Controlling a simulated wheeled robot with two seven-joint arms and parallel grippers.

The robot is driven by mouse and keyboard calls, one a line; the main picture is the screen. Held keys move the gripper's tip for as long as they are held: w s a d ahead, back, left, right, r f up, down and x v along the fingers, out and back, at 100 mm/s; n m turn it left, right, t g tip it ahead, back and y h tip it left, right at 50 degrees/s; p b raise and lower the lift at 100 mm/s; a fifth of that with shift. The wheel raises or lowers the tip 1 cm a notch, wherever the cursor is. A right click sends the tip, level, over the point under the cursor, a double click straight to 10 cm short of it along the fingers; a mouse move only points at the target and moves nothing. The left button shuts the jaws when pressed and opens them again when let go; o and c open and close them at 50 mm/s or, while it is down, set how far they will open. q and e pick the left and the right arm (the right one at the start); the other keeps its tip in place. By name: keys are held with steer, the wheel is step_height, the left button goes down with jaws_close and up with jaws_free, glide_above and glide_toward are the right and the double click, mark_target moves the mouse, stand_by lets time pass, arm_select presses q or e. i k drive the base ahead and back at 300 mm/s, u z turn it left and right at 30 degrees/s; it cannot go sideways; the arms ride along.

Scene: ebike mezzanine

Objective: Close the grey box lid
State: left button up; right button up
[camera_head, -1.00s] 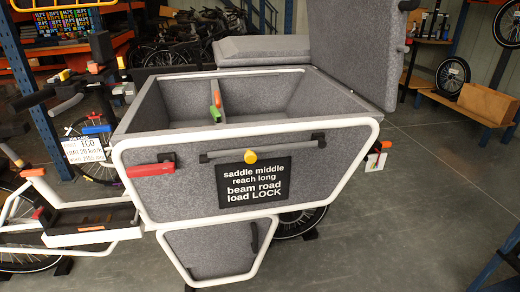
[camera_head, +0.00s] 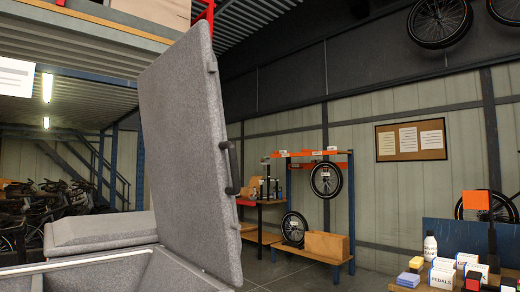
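The grey felt lid (camera_head: 185,150) stands upright and open in the head view, left of the middle. A dark handle (camera_head: 229,167) is fixed on its right-hand edge face. The grey box (camera_head: 85,275) shows only as a strip of its rim and inner wall at the bottom left. The rest of the box is below the picture. A second grey padded panel (camera_head: 98,230) lies flat behind the opening, left of the upright lid. Neither of my grippers shows in this view.
A workbench with bottles and small boxes (camera_head: 440,275) stands at the lower right. A wooden shelf rack (camera_head: 300,240) with wheels stands against the back wall. Parked bikes (camera_head: 60,205) fill the far left. Grey floor (camera_head: 275,272) is open right of the lid.

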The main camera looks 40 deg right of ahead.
mark_target(193, 168)
steer(key=z, duration=2.25)
steer(key=i, duration=1.5)
steer(key=u, duration=0.7)
